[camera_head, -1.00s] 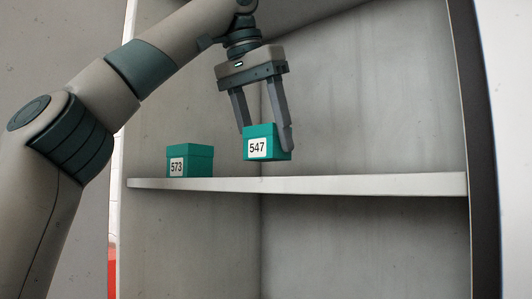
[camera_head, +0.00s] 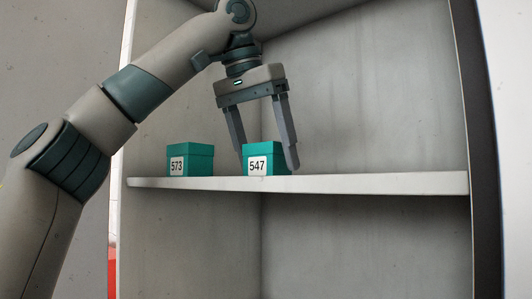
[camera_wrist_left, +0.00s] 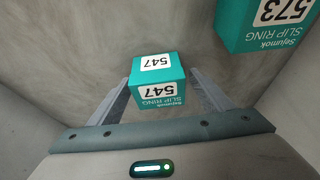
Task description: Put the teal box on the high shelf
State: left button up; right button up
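The teal box labelled 547 (camera_head: 266,158) sits upright on the shelf board (camera_head: 370,184), near its middle. My left gripper (camera_head: 268,168) points down from above with one finger on each side of this box. Its fingers are spread wider than the box, so it is open around it. In the left wrist view the 547 box (camera_wrist_left: 157,82) lies between the two fingertips (camera_wrist_left: 160,78), and its label also reads "SLIP RING". A second teal box labelled 573 (camera_head: 190,160) stands on the shelf to the left. My right gripper is not in view.
The 573 box also shows at the top right of the left wrist view (camera_wrist_left: 265,25). The shelf is clear to the right of the 547 box. Grey cabinet walls (camera_head: 370,90) enclose the back and sides, and an upright edge (camera_head: 484,150) stands at the right.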

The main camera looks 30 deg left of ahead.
pick_arm(q)
jog(key=shift+r, duration=0.1)
jog(key=v, duration=0.7)
jog(key=shift+r, duration=0.35)
jog(key=shift+s, duration=0.1)
dwell(0.8)
